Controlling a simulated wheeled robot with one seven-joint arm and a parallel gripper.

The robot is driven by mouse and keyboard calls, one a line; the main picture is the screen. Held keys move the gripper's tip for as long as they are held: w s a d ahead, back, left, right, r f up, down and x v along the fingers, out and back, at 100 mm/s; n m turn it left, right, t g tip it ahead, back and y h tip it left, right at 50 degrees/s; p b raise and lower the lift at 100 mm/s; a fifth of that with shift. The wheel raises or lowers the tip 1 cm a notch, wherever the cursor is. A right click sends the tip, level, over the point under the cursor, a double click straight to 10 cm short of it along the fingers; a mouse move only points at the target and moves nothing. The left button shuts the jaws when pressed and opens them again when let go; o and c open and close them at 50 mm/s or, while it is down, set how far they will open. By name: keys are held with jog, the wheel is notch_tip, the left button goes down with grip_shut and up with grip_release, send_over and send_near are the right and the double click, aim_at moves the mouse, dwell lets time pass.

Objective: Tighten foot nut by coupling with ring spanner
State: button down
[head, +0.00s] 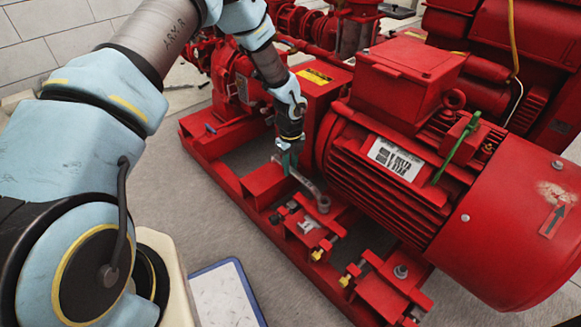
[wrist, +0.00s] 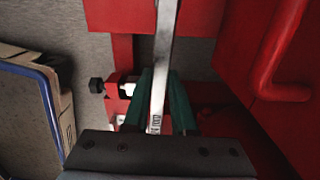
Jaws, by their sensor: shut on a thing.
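My gripper (head: 289,158) is shut on the ring spanner (head: 306,184), a grey metal bar, above the red base frame beside the motor. In the wrist view, the green fingertips of my gripper (wrist: 162,105) clasp the spanner (wrist: 165,50) from both sides, and its shank runs up out of the picture. In the head view, the spanner's ring end (head: 323,204) is at a motor foot near the coupling side. I cannot tell whether the ring is seated around the foot nut, which is hidden beneath it. Another foot nut (head: 400,271) is visible on the nearer foot.
The red motor (head: 400,170) stands close on the right, with a green-handled thing (head: 458,148) on it. Brass-tipped adjusting bolts (head: 350,272) and a black bolt head (wrist: 97,85) stick out near the base frame.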

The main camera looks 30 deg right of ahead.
jog(key=shift+r+p, duration=1.05)
jog(key=shift+r, duration=0.4)
jog(key=shift+f, duration=0.15)
jog(key=shift+s+a+f+n+b, duration=0.1)
jog(key=shift+a+f+n+b, duration=0.15)
jog(key=shift+f, duration=0.3)
jog(key=shift+a+f+n+b, duration=0.15)
jog(key=shift+f+b, duration=0.15)
jog(key=shift+f, duration=0.25)
jog(key=shift+f+b, duration=0.75)
jog(key=shift+f, duration=0.6)
jog(key=shift+s+a+p, duration=0.1)
jog(key=shift+a+p, duration=0.2)
jog(key=shift+a, duration=0.1)
jog(key=shift+r, duration=0.1)
